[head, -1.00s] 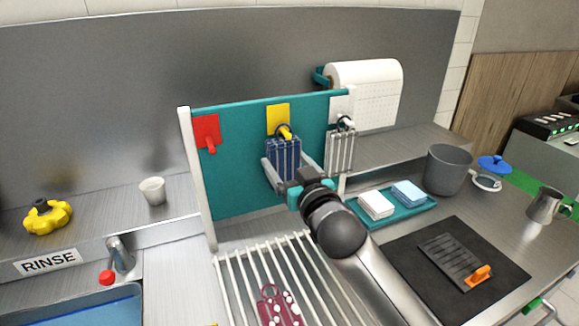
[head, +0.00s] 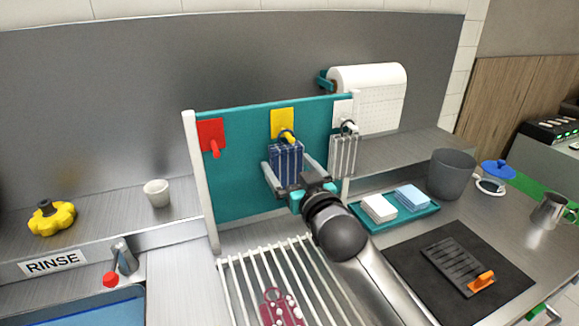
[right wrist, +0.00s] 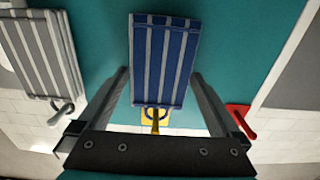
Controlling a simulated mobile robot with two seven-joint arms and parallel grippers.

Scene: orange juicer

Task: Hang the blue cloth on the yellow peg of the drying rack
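The blue striped cloth (head: 286,160) hangs upright below the yellow peg (head: 290,137) on the teal board of the drying rack (head: 237,185). Its dark loop shows around the peg in the right wrist view, where the cloth (right wrist: 163,60) fills the upper middle and the yellow peg (right wrist: 155,122) shows below it. My right gripper (head: 293,172) is open in front of the rack, with one finger on each side of the cloth. In the right wrist view, gaps show between the cloth and both fingers. My left gripper is not in view.
A red peg (head: 212,140) is left of the yellow one. A grey striped cloth (head: 343,155) hangs close on the right. A dotted maroon item (head: 280,308) lies on the white slatted rack below. A teal tray (head: 425,211) with folded cloths is right of my arm.

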